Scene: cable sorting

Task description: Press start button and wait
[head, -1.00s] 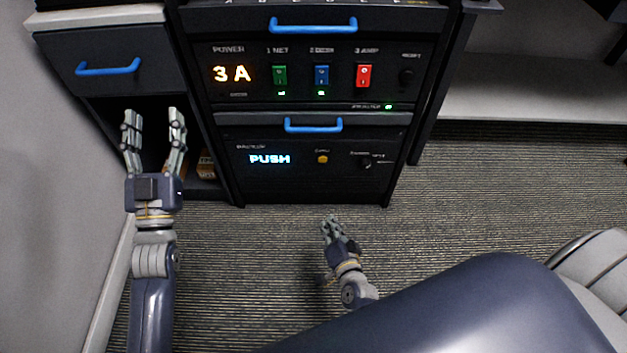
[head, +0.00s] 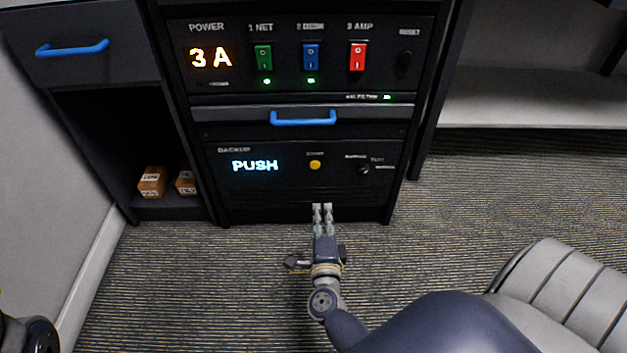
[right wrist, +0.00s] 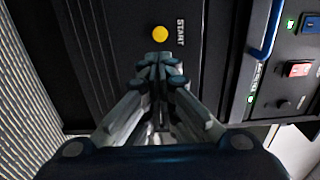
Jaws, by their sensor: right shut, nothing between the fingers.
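The start button (head: 315,165) is a small round yellow-orange button on the black backup panel (head: 235,190), right of a lit display (head: 255,166) reading PUSH. In the right wrist view the button (right wrist: 160,34) sits beside the label START. My right gripper (head: 322,206) is shut and empty, its fingers pointing at the panel from just below the button in the head view. In the right wrist view its fingertips (right wrist: 160,60) show close to the button, with a gap in the picture between them. My left gripper is out of view.
Above is a power panel reading 3 A with green (head: 263,58), blue (head: 311,57) and red (head: 357,57) switches. A blue handle (head: 303,118) sticks out above the backup panel. A knob (head: 365,170) is at its right. Small boxes (head: 152,182) lie on a low shelf at left.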

